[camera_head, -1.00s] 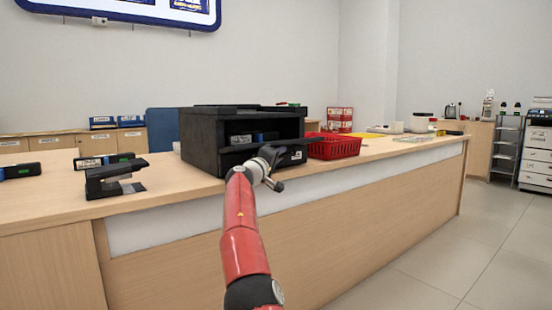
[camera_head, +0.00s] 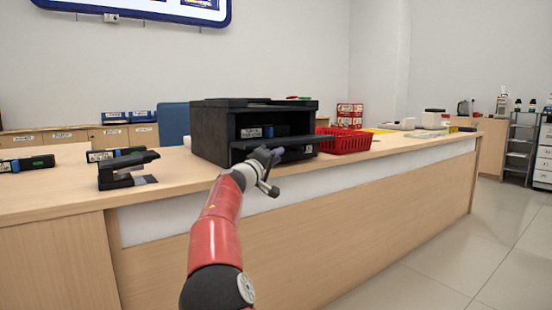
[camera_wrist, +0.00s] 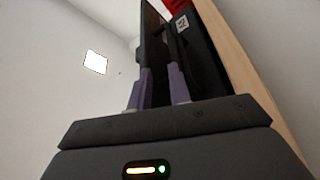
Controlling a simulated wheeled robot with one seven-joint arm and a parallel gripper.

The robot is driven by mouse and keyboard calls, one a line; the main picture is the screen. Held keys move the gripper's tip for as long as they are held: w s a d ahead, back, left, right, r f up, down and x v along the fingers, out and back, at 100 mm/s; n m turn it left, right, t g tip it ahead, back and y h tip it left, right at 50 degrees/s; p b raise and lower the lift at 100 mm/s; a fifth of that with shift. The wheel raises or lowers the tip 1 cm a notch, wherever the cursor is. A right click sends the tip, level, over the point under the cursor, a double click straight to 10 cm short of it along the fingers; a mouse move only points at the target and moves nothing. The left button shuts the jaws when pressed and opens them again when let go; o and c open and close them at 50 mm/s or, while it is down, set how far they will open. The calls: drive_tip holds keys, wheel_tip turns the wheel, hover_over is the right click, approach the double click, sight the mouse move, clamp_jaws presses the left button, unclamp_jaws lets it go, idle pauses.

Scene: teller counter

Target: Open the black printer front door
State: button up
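The black printer (camera_head: 222,135) stands on the counter, its front recess open to view. Contact between fingers and door cannot be made out.
A red basket (camera_head: 345,141) stands close to the printer's right. The wooden counter (camera_head: 300,235) front is below my arm.

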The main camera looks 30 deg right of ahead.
drive_tip(key=w+f+v, duration=0.1)
drive_tip(key=v, duration=0.8)
idle(0.8)
